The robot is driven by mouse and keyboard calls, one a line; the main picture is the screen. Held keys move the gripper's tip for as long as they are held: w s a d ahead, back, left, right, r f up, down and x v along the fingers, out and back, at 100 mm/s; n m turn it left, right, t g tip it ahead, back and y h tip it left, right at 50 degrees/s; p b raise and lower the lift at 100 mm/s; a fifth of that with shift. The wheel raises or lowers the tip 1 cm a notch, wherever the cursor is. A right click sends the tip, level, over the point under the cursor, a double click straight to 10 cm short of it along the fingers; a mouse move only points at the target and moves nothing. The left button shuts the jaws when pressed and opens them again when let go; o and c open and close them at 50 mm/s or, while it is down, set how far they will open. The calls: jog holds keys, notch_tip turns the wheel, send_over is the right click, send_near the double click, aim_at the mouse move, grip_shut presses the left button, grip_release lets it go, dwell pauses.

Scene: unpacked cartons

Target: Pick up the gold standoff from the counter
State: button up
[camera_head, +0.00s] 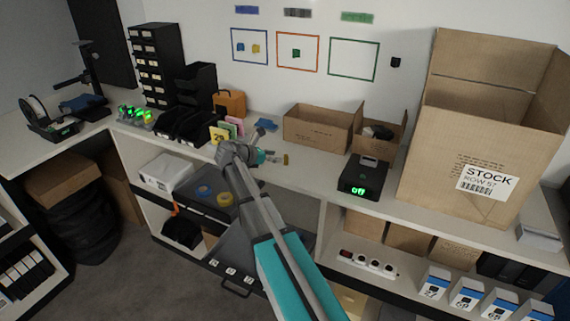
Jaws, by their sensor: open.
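The gold standoff (286,159) is a small upright gold piece on the white counter (305,178), in front of an open carton. My gripper (274,157) is low over the counter just left of the standoff and points toward it. The jaws are open, with nothing seen between them. The fingers are small in this view, so whether they touch the standoff cannot be told.
Open cartons (318,130) stand behind the standoff. A black scale (362,177) with a green display is to the right, beside a tall STOCK carton (478,140). Coloured cards (220,133) and black bins (185,124) stand to the left. Bare counter lies around the standoff.

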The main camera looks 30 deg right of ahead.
aim_at(286, 155)
jog(key=shift+d, duration=0.15)
jog(key=shift+b+x, duration=1)
jog(key=shift+x, duration=1.6)
grip_shut()
